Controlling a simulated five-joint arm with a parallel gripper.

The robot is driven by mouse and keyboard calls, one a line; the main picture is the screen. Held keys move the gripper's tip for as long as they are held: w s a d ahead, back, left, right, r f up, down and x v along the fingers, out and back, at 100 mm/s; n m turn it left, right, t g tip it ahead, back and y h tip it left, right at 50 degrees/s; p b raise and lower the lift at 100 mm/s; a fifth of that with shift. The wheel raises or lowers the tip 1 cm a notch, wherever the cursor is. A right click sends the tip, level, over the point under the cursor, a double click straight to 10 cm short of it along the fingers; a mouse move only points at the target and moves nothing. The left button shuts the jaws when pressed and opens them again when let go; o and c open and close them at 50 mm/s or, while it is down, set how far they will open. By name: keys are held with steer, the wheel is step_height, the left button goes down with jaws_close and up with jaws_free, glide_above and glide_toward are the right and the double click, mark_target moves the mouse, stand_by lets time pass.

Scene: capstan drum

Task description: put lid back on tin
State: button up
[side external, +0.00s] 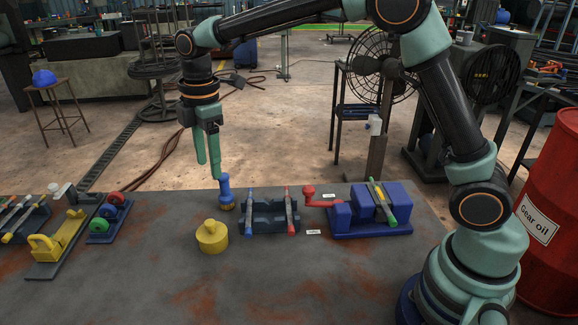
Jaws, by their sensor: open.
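A squat yellow round tin (212,241) stands on the near side of the workbench. A yellow top with a small knob (211,227) shows on it; I cannot tell if this is a separate lid or how it is seated. My gripper (208,170) points down, open and empty, above the bench's far edge. It is behind and above the tin, apart from it. A blue knobbed piece with a yellow base (226,192) stands upright just below and right of my fingertips, between them and the tin.
The bench front is clear.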

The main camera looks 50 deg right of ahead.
steer(key=s+d+r+m+t, duration=0.2)
steer(key=s+d+m, duration=0.4)
steer(key=s+m, duration=0.2)
steer(key=s+d+r+m+t, duration=0.2)
steer(key=s+d+m+t, duration=0.1)
steer(key=s+d+m, duration=0.4)
steer(key=s+m, duration=0.1)
steer(key=s, duration=0.2)
steer(key=shift+s+r, duration=0.25)
steer(key=shift+r, duration=0.15)
